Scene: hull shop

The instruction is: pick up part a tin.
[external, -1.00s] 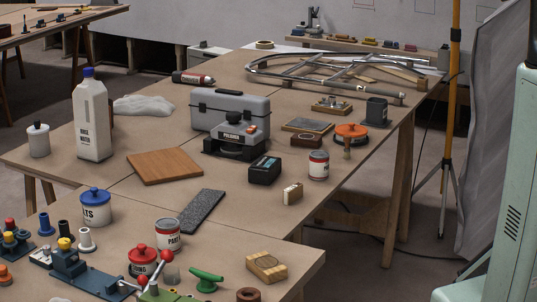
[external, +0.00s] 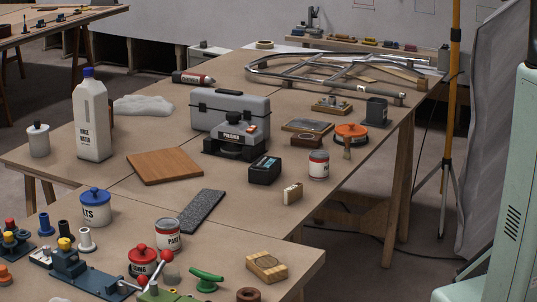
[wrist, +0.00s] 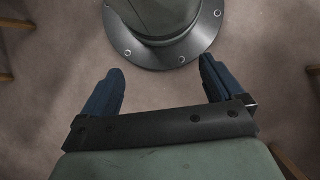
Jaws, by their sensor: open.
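A tin with a grey lid and a white and red label (external: 168,236) stands upright on the near table in the external view; its label seems to read "PART", and the letter after it is too small to read. A second, similar tin (external: 319,165) stands upright near the right edge of the farther table, its label also too small to read fully. My gripper (wrist: 160,78) shows in the wrist view with its two blue fingers wide apart and nothing between them. It is over bare floor and a round bolted base, away from both tins. It is not visible in the external view.
Close to the near tin are a red-lidded can (external: 143,262), a blue-lidded tub (external: 95,208), a dark grey slab (external: 201,211) and a green cleat (external: 207,279). Near the far tin are a black box (external: 265,171) and an orange disc-shaped tool (external: 351,131).

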